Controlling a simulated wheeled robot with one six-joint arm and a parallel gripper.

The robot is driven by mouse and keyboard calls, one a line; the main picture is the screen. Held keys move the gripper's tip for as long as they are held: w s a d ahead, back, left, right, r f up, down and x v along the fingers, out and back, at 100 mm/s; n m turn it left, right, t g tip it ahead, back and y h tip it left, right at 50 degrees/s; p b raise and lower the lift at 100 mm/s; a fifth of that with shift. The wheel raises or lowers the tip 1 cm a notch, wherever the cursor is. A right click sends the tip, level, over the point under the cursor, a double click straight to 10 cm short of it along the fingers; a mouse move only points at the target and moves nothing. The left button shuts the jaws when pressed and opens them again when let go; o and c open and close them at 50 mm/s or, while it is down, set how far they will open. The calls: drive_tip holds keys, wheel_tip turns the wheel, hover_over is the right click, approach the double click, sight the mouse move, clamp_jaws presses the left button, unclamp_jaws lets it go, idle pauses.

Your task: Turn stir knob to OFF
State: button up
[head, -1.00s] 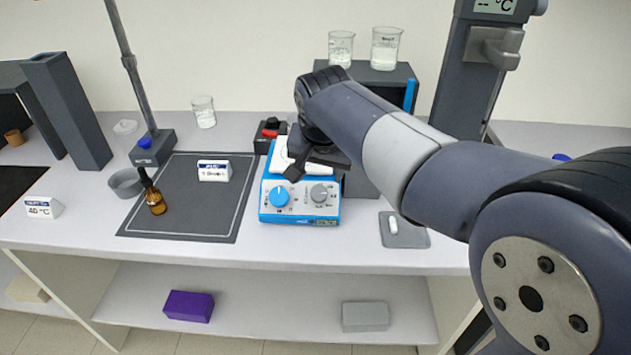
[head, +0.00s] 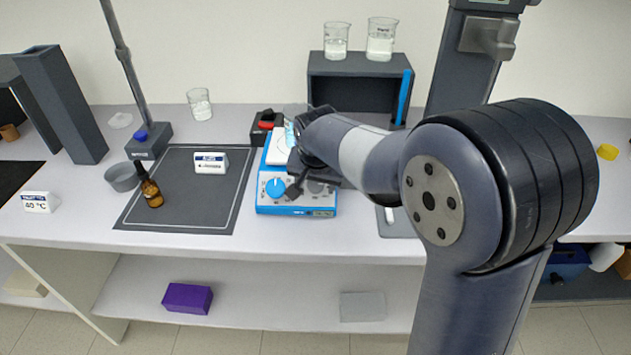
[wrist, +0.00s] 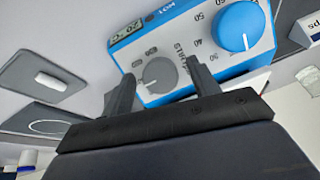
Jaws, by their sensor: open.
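The blue-and-white hotplate (head: 266,209) stands on the bench, its front panel facing me. A blue knob (head: 275,187) is on the panel's left and a grey knob (head: 316,187) on its right, partly hidden by my gripper. In the wrist view, the panel is upside down; the blue knob (wrist: 237,26) is outside the fingers, with numbers around it. The grey knob (wrist: 160,75) shows between and beyond the fingertips of my open gripper (wrist: 161,78). I cannot tell whether the fingers touch it. The lettering by the grey knob is too unclear to read.
A dark mat (head: 180,212) with an amber bottle (head: 151,191) and label card (head: 211,163) lies left of the hotplate. A grey pad (head: 400,229) lies to its right. A dark box (head: 345,66) with beakers on top stands behind. The bench front edge is clear.

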drive_tip(key=c, duration=1)
drive_tip(key=shift+n, duration=0.4)
drive_tip(key=n+h+p, duration=0.1)
drive_tip(key=n, duration=0.2)
drive_tip(key=shift+n, duration=0.3)
drive_tip(key=n+h, duration=0.1)
drive_tip(key=n, duration=0.3)
drive_tip(key=shift+a, duration=0.1)
drive_tip(key=n+t, duration=0.1)
drive_tip(key=n, duration=0.3)
drive_tip(key=shift+n+h+p, duration=0.3)
drive_tip(key=shift+n+t, duration=0.4)
drive_tip(key=shift+n, duration=1.7)
